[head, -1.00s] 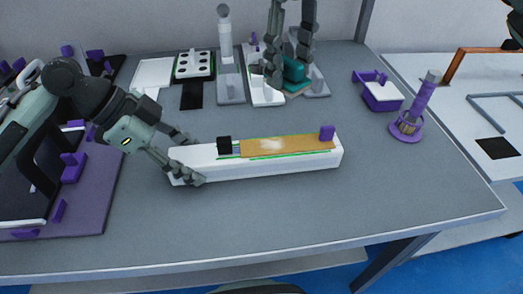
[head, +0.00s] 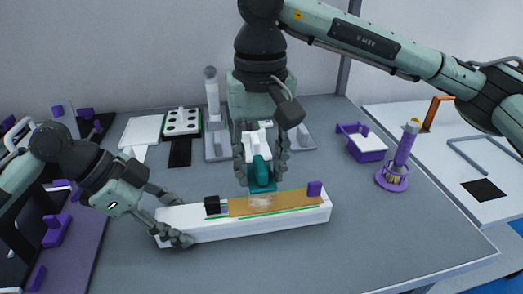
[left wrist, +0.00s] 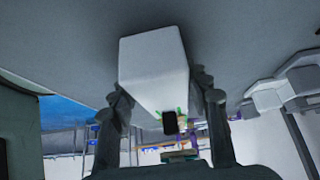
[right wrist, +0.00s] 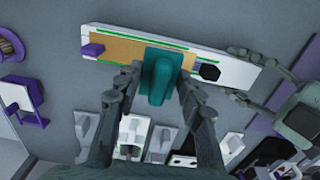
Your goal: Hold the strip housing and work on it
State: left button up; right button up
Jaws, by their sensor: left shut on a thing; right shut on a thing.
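The strip housing (head: 290,222) is a long white bar lying on the grey table, with a tan strip (head: 290,202), green edge lines, a black block (head: 212,205) near its left end and a purple block (head: 315,188) near its right end. My left gripper (head: 166,220) is shut on the housing's left end; its white end face (left wrist: 153,60) shows between the fingers in the left wrist view. My right gripper (head: 262,165) is shut on a teal tool (head: 262,174), whose flat base is over the tan strip. The tool (right wrist: 160,75) also shows in the right wrist view. Whether it touches the strip is unclear.
Behind stand a black-and-white tray with holes (head: 182,121), a grey stand with a white cylinder (head: 212,95) and a purple holder (head: 362,143). A purple upright tool (head: 398,160) stands right. Purple-and-black fixtures fill the left. The front table is clear.

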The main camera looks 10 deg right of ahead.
aim_at(257, 205)
pick_arm(q)
jog(key=shift+s+f, duration=0.1)
jog(key=shift+f, duration=0.05)
pick_arm(e)
jog(key=f, duration=0.4)
jog(key=shift+d+f, duration=0.25)
jog(key=shift+d, duration=0.1)
jog(key=shift+a, duration=0.75)
jog(key=shift+f, duration=0.3)
jog(key=shift+d, duration=0.1)
